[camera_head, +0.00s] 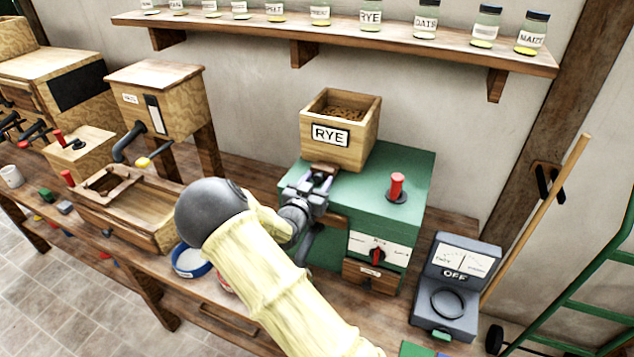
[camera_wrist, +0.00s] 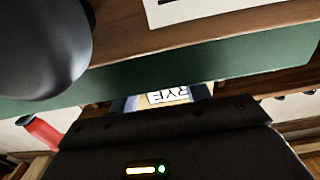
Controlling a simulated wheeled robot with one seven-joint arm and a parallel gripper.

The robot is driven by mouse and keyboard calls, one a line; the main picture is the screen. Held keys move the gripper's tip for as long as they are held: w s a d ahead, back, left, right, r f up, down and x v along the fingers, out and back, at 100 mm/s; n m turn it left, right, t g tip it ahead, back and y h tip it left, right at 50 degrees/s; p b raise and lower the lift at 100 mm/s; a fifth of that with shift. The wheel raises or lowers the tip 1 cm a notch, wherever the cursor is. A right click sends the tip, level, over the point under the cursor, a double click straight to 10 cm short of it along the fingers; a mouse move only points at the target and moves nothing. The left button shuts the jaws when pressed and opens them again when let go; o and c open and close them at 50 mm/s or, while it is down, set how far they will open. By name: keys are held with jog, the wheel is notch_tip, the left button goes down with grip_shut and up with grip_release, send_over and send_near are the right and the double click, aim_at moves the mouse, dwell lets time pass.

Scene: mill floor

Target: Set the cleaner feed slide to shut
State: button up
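The green machine (camera_head: 411,160) stands on the bench and bears a wooden hopper (camera_head: 365,140) labelled RYE, filled with grain. A small brown wooden piece (camera_head: 323,167), perhaps the feed slide, sticks out at the foot of the hopper's front. My gripper (camera_head: 320,181) is right at this piece; I cannot tell whether it touches it. In the wrist view my gripper (camera_wrist: 163,101) has its fingers apart, and the upside-down RYE label (camera_wrist: 168,95) shows between them. My gripper body hides most of the slide area there.
A red-topped lever (camera_head: 397,187) rises from the green machine's top, and a red-pointer dial (camera_head: 377,254) is on its front. A grey meter box (camera_head: 456,285) reading OFF stands to the right. A wooden tray (camera_head: 150,212) and a blue-rimmed bowl (camera_head: 192,262) lie left. A jar shelf (camera_head: 345,45) hangs above.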

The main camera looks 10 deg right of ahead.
jog(key=shift+w+a, duration=0.1)
jog(key=shift+a, duration=0.1)
jog(key=b+v, duration=0.4)
jog(key=v, duration=1.3)
jog(key=shift+s+b, duration=0.25)
jog(key=shift+b, duration=0.05)
